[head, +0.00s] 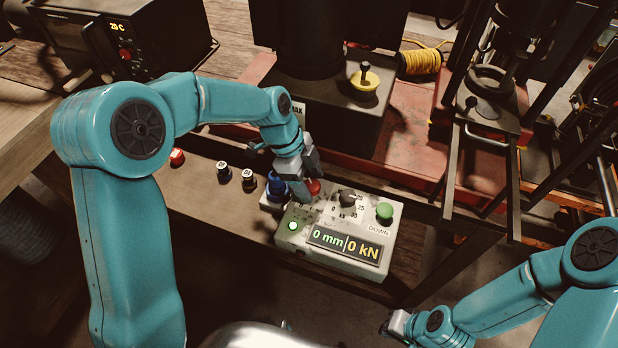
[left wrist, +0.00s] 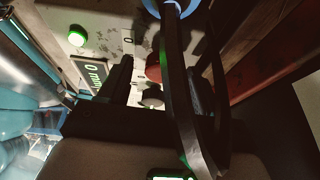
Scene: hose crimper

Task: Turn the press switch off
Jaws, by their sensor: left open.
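The press control box (head: 350,262) is pale and worn, with a display reading "0 mm" and "0 kN". A green lamp (head: 292,226) is lit at its left end; it also shows lit in the left wrist view (left wrist: 77,36). My left gripper (head: 298,188) is open, pointing down over the box's left rear part, close to the red button (head: 314,187). In the left wrist view the red button (left wrist: 154,69) shows between the dark fingers. A "0" mark (left wrist: 128,41) is near them. The switch itself is not clearly seen; fingers may hide it. My right gripper (head: 396,325) is low at right, its jaws unclear.
A dark knob (head: 347,197) and green button (head: 384,211) sit on the box. A blue part (head: 276,186) stands at its left. Small dark parts (head: 223,172) and a red one (head: 177,156) lie along the bench. The press frame (head: 330,115) rises behind.

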